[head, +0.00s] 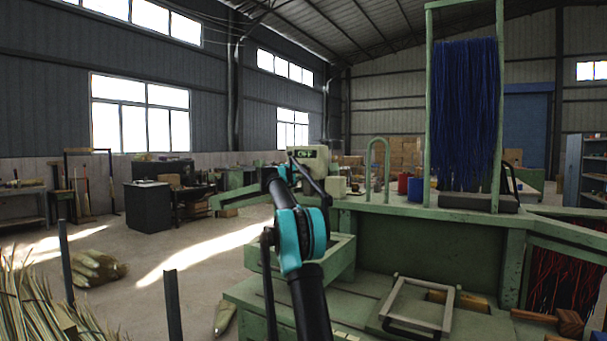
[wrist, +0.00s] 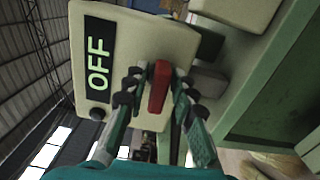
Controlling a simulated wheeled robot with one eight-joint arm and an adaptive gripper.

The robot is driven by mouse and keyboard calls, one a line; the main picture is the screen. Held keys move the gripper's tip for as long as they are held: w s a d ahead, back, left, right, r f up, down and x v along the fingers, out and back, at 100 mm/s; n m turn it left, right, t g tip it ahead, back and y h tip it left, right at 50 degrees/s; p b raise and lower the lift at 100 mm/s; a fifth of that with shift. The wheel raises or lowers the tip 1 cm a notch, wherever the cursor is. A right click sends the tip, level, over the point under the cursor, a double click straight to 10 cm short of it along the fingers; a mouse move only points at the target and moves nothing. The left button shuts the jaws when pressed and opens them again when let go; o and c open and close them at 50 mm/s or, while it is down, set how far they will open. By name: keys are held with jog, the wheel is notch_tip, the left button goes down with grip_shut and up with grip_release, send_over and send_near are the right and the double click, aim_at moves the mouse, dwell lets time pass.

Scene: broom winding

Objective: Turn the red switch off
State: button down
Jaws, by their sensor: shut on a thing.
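The red switch (wrist: 158,90) is a small red lever on the face of a cream control box (wrist: 180,45) in the wrist view. A black label (wrist: 98,62) on the box reads OFF in pale green letters. My gripper (wrist: 157,78) has its fingers on both sides of the red switch and is shut on it. In the head view the cream control box (head: 318,152) stands beyond my arm. There the red switch and my fingertips cannot be made out.
A green machine frame (head: 430,235) stands at the right, with hanging blue bristles (head: 465,110) above it. Red and blue cups (head: 415,189) stand on its bench. A green hoop post (head: 377,165) rises just right of the box. Open floor lies at left.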

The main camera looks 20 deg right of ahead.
jog(key=shift+m, duration=0.3)
dwell(0.4)
jog(key=c, duration=1.5)
grip_release()
jog(key=shift+c, duration=0.2)
jog(key=v, duration=1.2)
jog(key=shift+s, duration=0.1)
